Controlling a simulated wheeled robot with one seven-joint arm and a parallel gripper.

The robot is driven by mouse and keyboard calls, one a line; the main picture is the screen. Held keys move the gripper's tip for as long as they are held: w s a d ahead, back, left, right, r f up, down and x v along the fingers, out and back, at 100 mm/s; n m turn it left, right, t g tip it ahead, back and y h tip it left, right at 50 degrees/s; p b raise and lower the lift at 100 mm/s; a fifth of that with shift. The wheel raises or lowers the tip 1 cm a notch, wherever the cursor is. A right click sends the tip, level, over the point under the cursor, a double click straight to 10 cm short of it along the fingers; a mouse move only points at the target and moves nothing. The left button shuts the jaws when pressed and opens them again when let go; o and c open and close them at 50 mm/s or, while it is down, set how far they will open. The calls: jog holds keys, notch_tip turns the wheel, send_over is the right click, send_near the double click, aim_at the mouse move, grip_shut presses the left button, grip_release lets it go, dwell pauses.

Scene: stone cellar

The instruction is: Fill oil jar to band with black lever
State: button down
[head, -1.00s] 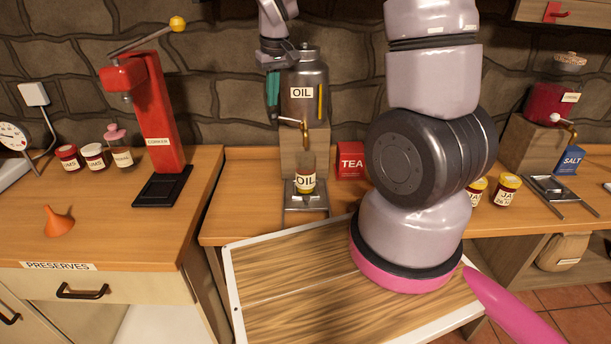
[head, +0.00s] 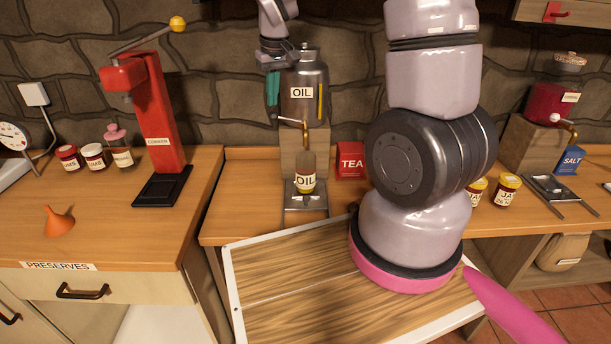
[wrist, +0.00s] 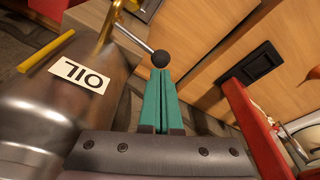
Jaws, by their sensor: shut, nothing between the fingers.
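The oil jar (head: 306,170), labelled OIL, stands upright on the metal stand under the brass spout (head: 304,130) of the steel oil urn (head: 315,75). Its fill level is too small to read. In the wrist view the tap's silver lever ends in a black ball knob (wrist: 160,59). The urn (wrist: 60,100) fills the left of that view. My gripper (head: 272,110) points down at the urn's left side. Its teal fingers (wrist: 162,76) are shut with nothing between them, and their tips appear right at the knob; contact cannot be told.
A red tea box (head: 350,162) stands right of the oil stand. A red corker (head: 160,120) stands on the left counter, with small jars (head: 94,156) and an orange funnel (head: 59,222). A second dispenser (head: 548,100) and a salt box (head: 569,160) are at right.

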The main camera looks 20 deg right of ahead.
jog(key=shift+f, duration=0.15)
jog(key=shift+f, duration=1.95)
jog(key=shift+r, duration=0.5)
dwell(5.4)
